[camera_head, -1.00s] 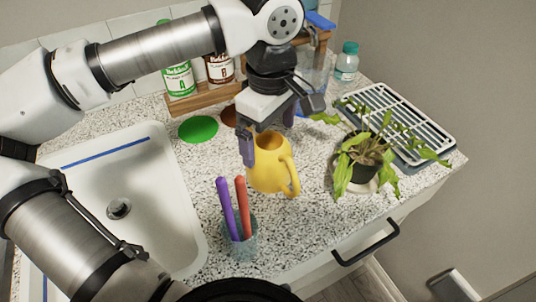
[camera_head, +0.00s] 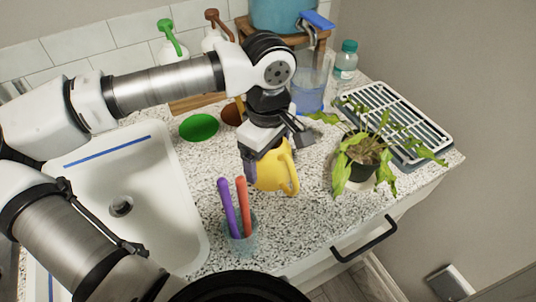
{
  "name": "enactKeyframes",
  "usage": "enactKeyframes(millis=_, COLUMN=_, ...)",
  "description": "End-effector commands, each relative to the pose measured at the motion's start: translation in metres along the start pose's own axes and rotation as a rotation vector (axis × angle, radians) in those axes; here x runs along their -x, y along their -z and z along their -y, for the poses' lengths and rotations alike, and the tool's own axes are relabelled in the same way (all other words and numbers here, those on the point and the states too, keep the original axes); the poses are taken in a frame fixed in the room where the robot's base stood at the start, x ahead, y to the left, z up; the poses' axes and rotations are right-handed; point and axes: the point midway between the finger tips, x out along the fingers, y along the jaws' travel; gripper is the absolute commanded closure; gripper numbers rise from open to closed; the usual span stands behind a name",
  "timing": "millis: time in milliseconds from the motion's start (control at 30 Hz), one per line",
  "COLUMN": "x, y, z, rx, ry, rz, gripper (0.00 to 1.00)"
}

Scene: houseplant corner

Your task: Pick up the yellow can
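The yellow can (camera_head: 272,178) is a jug-like vessel with a handle on its right side, standing upright on the speckled counter. My gripper (camera_head: 275,158) is over its top, pointing down. One grey finger is at the can's left side, and the other side of the gripper is at the upper right, near the handle. The fingers look spread apart. The can's rim is mostly hidden by the gripper, and I cannot tell whether the fingers touch it.
A clear cup (camera_head: 241,238) with a purple and a red stick stands just in front of the can. A potted plant (camera_head: 362,165) and a slatted rack (camera_head: 400,118) are to the right. The sink (camera_head: 150,225) is left. A clear pitcher (camera_head: 309,92) and a bottle (camera_head: 346,62) stand behind.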

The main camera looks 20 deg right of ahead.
Motion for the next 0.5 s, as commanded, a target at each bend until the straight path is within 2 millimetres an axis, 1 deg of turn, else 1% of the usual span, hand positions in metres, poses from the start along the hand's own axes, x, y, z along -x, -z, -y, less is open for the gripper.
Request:
enactKeyframes(millis=33, x=0.0002, y=0.0001, z=-0.0001, rx=0.0, ry=0.0, rz=0.0, gripper=0.31)
enactKeyframes(millis=100, x=0.0002, y=0.0001, z=-0.0001, rx=0.0, ry=0.0, rz=0.0, gripper=0.41)
enactKeyframes(millis=133, x=0.0004, y=0.0001, z=-0.0001, rx=0.0, ry=0.0, rz=0.0, gripper=0.41)
enactKeyframes(millis=367, x=0.0012, y=0.0002, z=-0.0002, rx=0.001, ry=0.0, rz=-0.001, gripper=0.42)
enactKeyframes(millis=500, x=0.0075, y=0.0007, z=-0.0005, rx=0.002, ry=-0.001, rz=-0.001, gripper=0.42)
